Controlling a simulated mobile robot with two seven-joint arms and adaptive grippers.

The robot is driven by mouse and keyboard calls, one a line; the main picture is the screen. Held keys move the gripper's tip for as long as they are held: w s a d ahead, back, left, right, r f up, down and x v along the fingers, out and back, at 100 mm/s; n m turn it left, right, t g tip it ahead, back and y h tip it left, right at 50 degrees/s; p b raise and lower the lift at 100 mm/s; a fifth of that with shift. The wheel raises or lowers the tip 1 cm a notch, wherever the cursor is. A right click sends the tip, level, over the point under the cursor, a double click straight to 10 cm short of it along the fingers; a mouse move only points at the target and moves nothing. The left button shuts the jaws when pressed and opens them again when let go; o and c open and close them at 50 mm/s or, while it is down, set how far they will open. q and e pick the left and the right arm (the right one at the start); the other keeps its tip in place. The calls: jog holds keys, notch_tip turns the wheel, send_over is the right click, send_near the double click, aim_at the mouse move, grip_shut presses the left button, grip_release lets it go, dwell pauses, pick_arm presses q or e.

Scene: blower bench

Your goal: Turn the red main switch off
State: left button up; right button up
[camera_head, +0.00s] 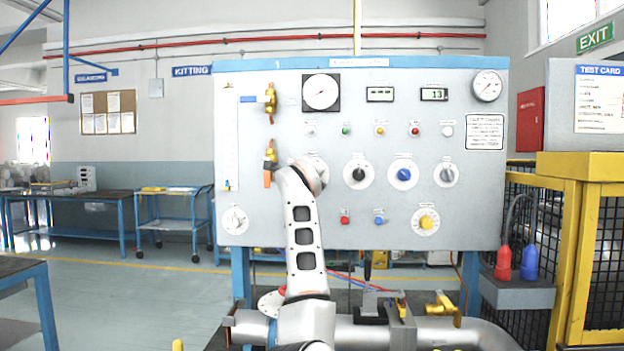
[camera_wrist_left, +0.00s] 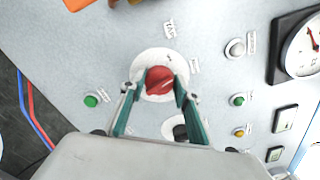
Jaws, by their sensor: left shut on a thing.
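The red main switch (camera_wrist_left: 159,80) is a round red knob on a white dial plate (camera_wrist_left: 148,60) on the grey panel, in the left wrist view. My left gripper (camera_wrist_left: 157,90) has its two green fingers on either side of the knob and is shut on it. A lighter ridge crosses the knob at a slant; the small lettering around the plate is too blurred to read. In the head view my left arm's wrist covers the knob and the fingers; only an edge of the plate (camera_head: 319,158) shows. My right gripper is in neither view.
Right of the switch sit a black knob (camera_head: 358,174), a blue knob (camera_head: 403,174) and a grey knob (camera_head: 446,174). An orange-handled valve (camera_head: 269,155) is close on the left. A green button (camera_wrist_left: 92,100) lies near the fingers. Pipework (camera_head: 440,331) runs below the panel.

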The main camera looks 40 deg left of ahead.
pick_arm(q)
jog(key=n+b, duration=0.2)
jog(key=n, duration=0.4)
jog(key=shift+f+n, duration=0.15)
jog(key=shift+n, duration=0.15)
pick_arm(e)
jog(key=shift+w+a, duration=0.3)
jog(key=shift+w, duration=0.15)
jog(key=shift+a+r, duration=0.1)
pick_arm(q)
jog(key=o, duration=1.1)
jog(key=shift+s, duration=0.1)
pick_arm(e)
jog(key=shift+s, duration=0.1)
pick_arm(q)
jog(key=v, duration=0.7)
jog(key=shift+s, duration=0.2)
jog(key=shift+d, duration=0.1)
